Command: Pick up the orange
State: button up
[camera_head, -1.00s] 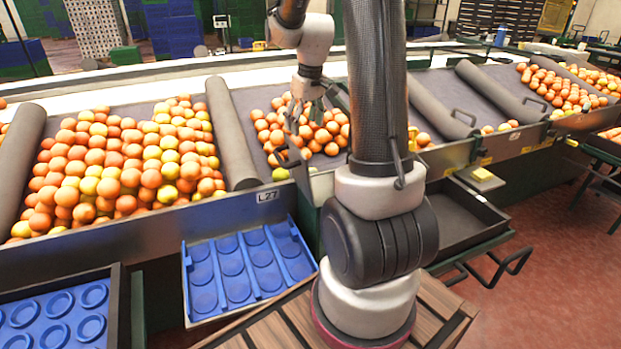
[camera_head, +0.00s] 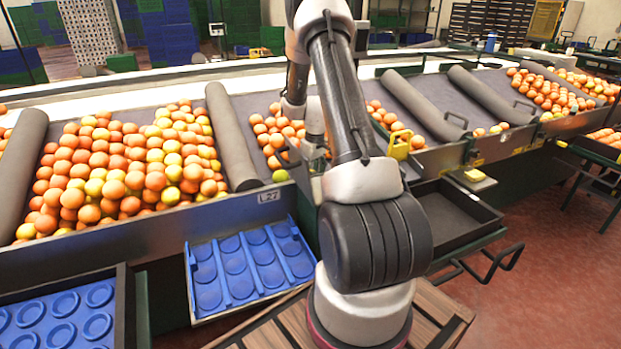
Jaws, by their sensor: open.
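Several oranges (camera_head: 268,138) lie piled in the middle bay of the sorting table, and my arm hides part of this pile. More of them show to the right of my arm (camera_head: 384,117). My gripper (camera_head: 312,158) is low at the front of this pile, pointing down, and is open. My own arm partly covers it, so I cannot tell whether its fingers touch an orange. A larger pile of orange and yellow fruit (camera_head: 125,170) fills the bay to the left.
Grey padded rollers (camera_head: 232,137) divide the bays. A blue tray with round hollows (camera_head: 250,268) hangs in front, and another blue tray (camera_head: 60,320) stands at lower left. A dark, empty tray (camera_head: 445,215) is at the right. A yellow-green fruit (camera_head: 280,176) lies near the table's front edge.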

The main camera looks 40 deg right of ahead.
jog(key=shift+f, duration=0.2)
jog(key=c, duration=1.1)
jog(key=shift+c, duration=0.2)
notch_tip(320, 180, up, 10)
jog(key=shift+r, duration=0.1)
jog(key=shift+s, duration=0.1)
